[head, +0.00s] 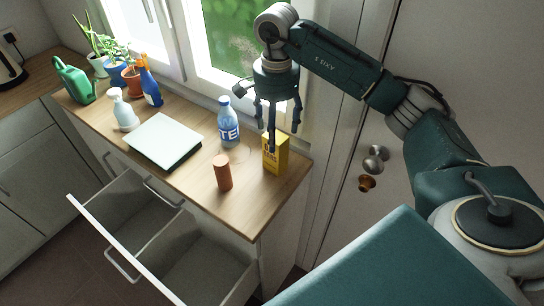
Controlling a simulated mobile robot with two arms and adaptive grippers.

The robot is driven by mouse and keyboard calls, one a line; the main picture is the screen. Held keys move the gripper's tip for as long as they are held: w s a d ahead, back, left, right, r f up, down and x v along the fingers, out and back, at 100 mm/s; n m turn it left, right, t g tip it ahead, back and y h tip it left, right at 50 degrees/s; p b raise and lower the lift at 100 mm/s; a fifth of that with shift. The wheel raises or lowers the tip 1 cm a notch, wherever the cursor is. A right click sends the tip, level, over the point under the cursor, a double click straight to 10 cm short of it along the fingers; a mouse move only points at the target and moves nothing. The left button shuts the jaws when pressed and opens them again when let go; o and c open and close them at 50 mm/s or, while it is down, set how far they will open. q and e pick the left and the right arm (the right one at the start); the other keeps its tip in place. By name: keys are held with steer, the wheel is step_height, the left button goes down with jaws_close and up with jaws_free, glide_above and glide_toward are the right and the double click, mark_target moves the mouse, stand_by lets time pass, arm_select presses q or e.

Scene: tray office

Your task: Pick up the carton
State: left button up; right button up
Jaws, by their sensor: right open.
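A yellow carton (276,155) stands upright near the right end of the wooden counter. My right gripper (285,128) hangs over it from above, fingers pointing down and spread apart. One finger reaches down in front of the carton's upper part in the picture; I cannot tell whether it touches. Nothing is held in the gripper. My left gripper is not in view.
A blue-labelled bottle (228,125) and a brown cylinder (222,173) stand left of the carton. A flat pale box (163,139), spray bottles and potted plants are farther left. Drawers (165,239) hang open below the counter (240,207). A door is at right.

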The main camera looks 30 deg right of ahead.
mark_target(276, 155)
steer(key=f, duration=0.2)
steer(key=f+p, duration=0.1)
steer(key=f, duration=0.1)
steer(key=shift+s+f+p, duration=0.2)
steer(key=shift+f+p, duration=0.1)
steer(key=shift+f, duration=0.1)
step_height(276, 155, down, 5)
steer(key=p, duration=0.2)
steer(key=shift+r+p, duration=0.15)
steer(key=shift+p, duration=0.15)
steer(key=shift+f, duration=0.25)
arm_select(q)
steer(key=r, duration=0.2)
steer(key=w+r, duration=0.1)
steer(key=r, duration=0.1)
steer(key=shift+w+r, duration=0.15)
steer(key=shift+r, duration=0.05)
arm_select(e)
steer(key=c, duration=1.3)
